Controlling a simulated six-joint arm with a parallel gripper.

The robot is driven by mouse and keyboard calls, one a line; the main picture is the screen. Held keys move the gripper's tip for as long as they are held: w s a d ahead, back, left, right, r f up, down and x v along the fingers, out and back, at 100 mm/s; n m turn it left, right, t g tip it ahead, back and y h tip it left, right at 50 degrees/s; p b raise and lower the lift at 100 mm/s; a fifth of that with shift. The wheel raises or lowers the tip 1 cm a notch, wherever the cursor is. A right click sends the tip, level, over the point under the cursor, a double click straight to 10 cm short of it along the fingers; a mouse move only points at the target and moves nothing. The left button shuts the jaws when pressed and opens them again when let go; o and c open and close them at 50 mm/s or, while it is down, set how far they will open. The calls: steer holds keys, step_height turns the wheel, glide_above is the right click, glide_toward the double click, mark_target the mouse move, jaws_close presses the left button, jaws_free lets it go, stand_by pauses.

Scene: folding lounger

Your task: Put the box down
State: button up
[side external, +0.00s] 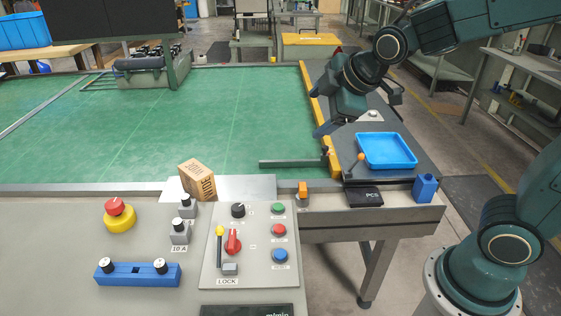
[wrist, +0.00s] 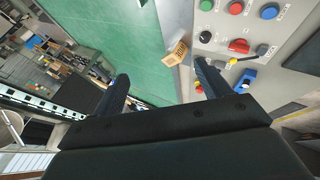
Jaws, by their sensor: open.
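The box (side external: 197,179) is a small brown carton with dark printing. In the side external view it rests tilted at the near edge of the green table, by a grey metal plate (side external: 240,187). In the wrist view the box (wrist: 175,54) shows beyond the fingers, between them and well apart from them. My gripper (wrist: 160,86) is open and empty. In the side external view my gripper (side external: 322,130) hangs over the right side of the table, well to the right of the box. The underside of the box is hidden.
A control panel (side external: 262,262) with knobs and a red emergency button (side external: 118,212) stands in front of the box. A blue tray (side external: 386,151) sits on the dark side surface at the right. The green table top (side external: 190,115) is largely clear.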

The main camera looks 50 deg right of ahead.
steer(key=s+m+g, duration=0.2)
steer(key=s+m, duration=0.8)
steer(key=s, duration=0.9)
steer(key=shift+d+r+m+y, duration=0.25)
steer(key=shift+r+m+y, duration=0.05)
steer(key=shift+y, duration=0.1)
